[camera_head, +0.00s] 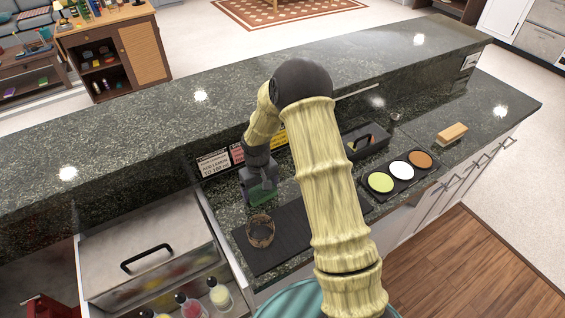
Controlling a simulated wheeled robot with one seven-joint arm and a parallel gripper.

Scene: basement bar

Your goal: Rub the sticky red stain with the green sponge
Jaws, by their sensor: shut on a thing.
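My gripper (258,182) is shut on the green sponge (264,193), low over the dark stone counter (228,200), behind the black bar mat. The fingers cover part of the sponge, and I cannot tell whether it touches the counter. I do not see the sticky red stain; my arm and gripper hide part of the counter.
A brown-rimmed glass (260,232) stands on the black mat (290,244), close in front of my gripper. Signs (213,163) stand behind it. Right are a black caddy (372,145), a three-dish tray (381,195) and a brush (452,133). A lidded steel bin (150,250) is left.

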